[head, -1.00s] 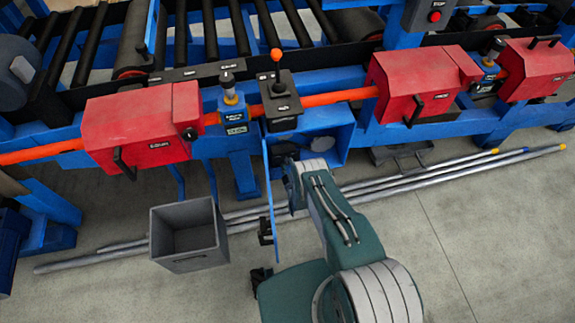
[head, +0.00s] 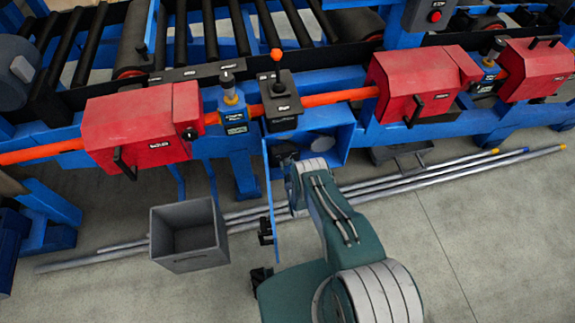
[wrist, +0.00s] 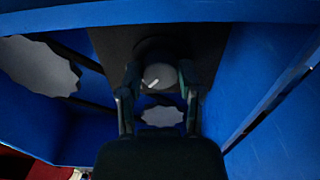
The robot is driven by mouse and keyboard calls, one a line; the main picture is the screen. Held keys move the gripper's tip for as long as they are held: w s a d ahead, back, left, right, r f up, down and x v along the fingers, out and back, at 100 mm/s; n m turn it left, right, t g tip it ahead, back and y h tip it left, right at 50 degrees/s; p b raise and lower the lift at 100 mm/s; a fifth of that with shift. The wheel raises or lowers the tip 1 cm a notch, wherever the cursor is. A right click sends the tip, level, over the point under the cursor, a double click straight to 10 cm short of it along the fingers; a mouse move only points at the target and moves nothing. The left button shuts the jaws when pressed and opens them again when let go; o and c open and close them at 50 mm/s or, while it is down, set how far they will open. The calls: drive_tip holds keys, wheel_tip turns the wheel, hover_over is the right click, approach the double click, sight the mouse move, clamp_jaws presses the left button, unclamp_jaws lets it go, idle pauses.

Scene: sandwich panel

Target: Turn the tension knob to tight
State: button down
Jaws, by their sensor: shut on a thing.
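The tension knob (wrist: 158,74) is a dark round knob with a short white mark, on a dark plate inside the open blue box (head: 345,132). In the wrist view the mark slants, with its lower end toward the left. My gripper (wrist: 157,88) has one finger on each side of the knob and is shut on it. In the head view my gripper (head: 288,160) reaches into the box and the knob cannot be made out. Any scale or tight marking around the knob is not readable.
A pale toothed disc (wrist: 40,66) lies left of the knob, and another (wrist: 161,116) shows below it. The blue door (head: 274,215) stands open beside my arm. A grey bin (head: 188,236) and long metal bars (head: 430,182) are on the floor.

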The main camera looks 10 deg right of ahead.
drive_tip(key=shift+s+f, duration=0.15)
drive_tip(key=shift+f, duration=0.05)
idle(0.3)
drive_tip(key=shift+c, duration=1.3)
unclamp_jaws()
drive_tip(key=shift+r, duration=0.1)
drive_tip(key=s, duration=1.1)
drive_tip(key=shift+s, duration=0.4)
